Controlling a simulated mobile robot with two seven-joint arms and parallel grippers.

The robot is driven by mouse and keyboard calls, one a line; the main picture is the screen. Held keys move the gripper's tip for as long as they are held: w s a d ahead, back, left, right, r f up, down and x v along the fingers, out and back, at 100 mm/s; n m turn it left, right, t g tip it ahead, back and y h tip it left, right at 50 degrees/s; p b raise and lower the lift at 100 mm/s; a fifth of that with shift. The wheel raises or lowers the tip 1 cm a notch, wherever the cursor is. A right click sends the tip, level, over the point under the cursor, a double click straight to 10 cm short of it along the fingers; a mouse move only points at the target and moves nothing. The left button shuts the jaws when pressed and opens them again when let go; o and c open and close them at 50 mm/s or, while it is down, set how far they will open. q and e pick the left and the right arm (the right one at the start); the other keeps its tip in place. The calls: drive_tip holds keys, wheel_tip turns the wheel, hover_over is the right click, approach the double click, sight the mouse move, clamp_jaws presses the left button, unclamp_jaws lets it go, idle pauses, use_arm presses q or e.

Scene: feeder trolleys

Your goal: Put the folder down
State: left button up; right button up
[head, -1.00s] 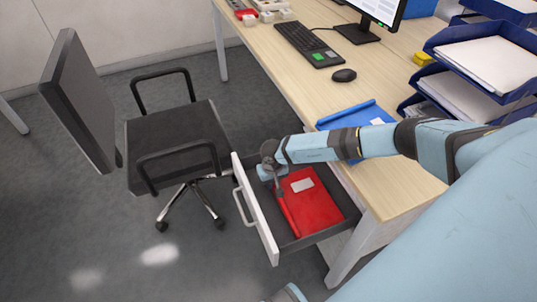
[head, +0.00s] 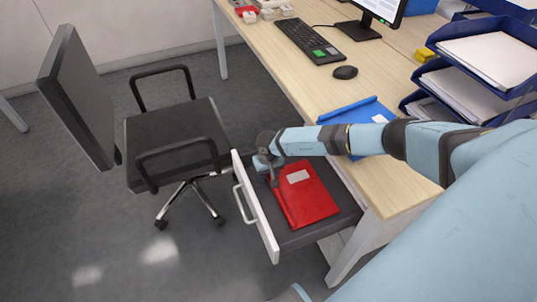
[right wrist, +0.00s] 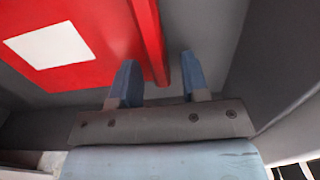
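The red folder (head: 308,200) with a white label lies in the open drawer (head: 345,212) of the desk. It looks flat on the drawer's floor. My right gripper (head: 273,181) is inside the drawer, at the folder's left edge near the white drawer front. In the right wrist view, its two blue fingers (right wrist: 158,82) stand apart with a gap between them. The folder's spine edge (right wrist: 151,40) lies ahead of the gap, and no finger appears to press on it. The folder's far corner is partly hidden by my right arm. My left gripper is not in view.
A blue folder (head: 350,115) lies on the desk (head: 300,75) behind my right arm. Stacked blue trays (head: 475,80) with paper stand at the right. A black chair (head: 175,135) stands left of the drawer. A mouse (head: 345,72) and keyboard (head: 305,41) are further back.

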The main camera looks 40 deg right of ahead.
wheel_tip(320, 180, up, 12)
drive_tip(key=p, duration=0.2)
drive_tip(key=shift+r, duration=0.15)
drive_tip(key=shift+s, duration=0.1)
idle(0.6)
